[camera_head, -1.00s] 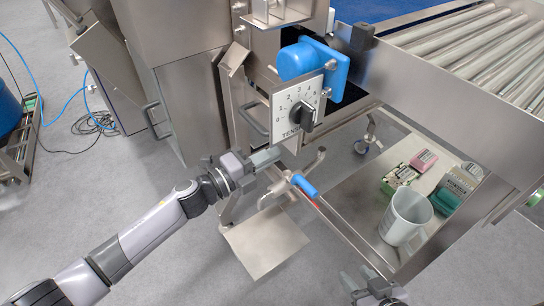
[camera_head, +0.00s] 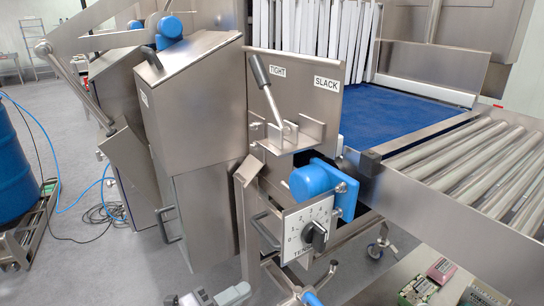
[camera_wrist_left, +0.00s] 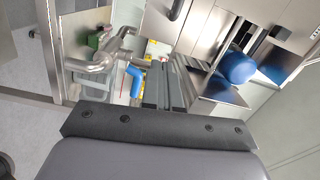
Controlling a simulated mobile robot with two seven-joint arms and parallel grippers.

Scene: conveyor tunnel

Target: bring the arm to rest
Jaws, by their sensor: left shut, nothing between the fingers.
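My left gripper (camera_head: 238,293) shows at the bottom edge of the head view, its fingers shut and empty. It is below and left of the tension dial panel (camera_head: 296,247) with its black knob (camera_head: 317,236), apart from it. The left wrist view shows the two dark fingers (camera_wrist_left: 166,88) side by side, with a blue handle (camera_wrist_left: 136,82) on a pipe to their left. Most of my left arm is cut off below the head view. My right gripper is not in view.
A blue motor housing (camera_head: 314,181) is above the dial. A lever (camera_head: 266,90) leans left on its bracket near the TIGHT label. The roller conveyor (camera_head: 470,165) is at right; small boxes (camera_head: 418,288) lie below. Grey floor (camera_head: 110,270) is open at left.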

